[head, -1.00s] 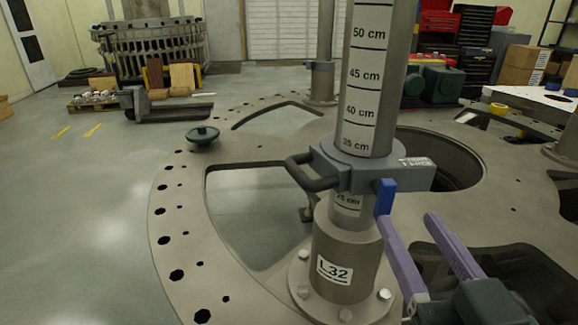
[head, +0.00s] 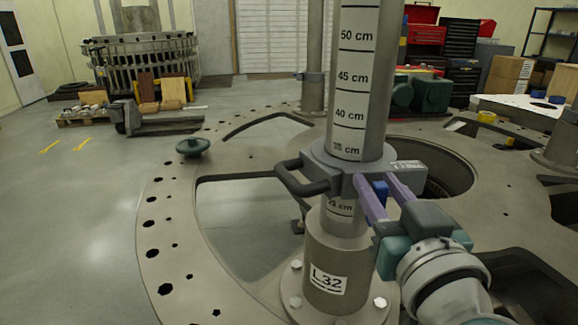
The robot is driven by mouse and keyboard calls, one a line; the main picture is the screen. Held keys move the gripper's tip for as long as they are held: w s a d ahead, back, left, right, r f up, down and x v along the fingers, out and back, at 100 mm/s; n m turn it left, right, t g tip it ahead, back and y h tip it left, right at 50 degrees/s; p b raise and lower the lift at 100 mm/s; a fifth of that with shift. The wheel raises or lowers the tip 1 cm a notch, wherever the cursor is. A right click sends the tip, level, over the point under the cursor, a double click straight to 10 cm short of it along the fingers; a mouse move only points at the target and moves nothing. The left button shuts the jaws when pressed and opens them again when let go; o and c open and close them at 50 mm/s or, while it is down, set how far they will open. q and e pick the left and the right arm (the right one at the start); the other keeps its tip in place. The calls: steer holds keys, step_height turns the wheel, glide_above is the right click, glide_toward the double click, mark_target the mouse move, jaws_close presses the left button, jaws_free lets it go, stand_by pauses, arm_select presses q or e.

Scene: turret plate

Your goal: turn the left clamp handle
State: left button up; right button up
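The grey clamp (head: 352,168) sits around the upright post marked with a cm scale (head: 351,100). Its blue handle (head: 380,189) sticks out at the clamp's front right. A dark loop-shaped grip (head: 296,181) stands out from the clamp's left side. My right gripper (head: 378,180) has its two purple fingers on either side of the blue handle, one to its left and one to its right. The fingers look apart, at about the same spacing as before; contact with the handle cannot be made out. My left gripper is out of view.
Another post (head: 312,92) stands behind.

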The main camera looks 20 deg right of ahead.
jaws_close()
steer(key=shift+m, duration=0.3)
steer(key=m, duration=0.2)
steer(key=shift+s+d+m, duration=0.1)
steer(key=shift+d+m, duration=0.2)
steer(key=m, duration=0.4)
steer(key=shift+s+d+f, duration=0.15)
steer(key=shift+d+f, duration=0.1)
steer(key=shift+d, duration=0.15)
steer(key=m, duration=0.3)
steer(key=f+m+b, duration=0.1)
steer(key=m, duration=0.3)
steer(key=m+b, duration=0.1)
steer(key=m, duration=0.2)
steer(key=shift+s+d+f+m, duration=0.1)
steer(key=shift+d+f+m, duration=0.3)
steer(key=shift+o, duration=1.6)
jaws_free()
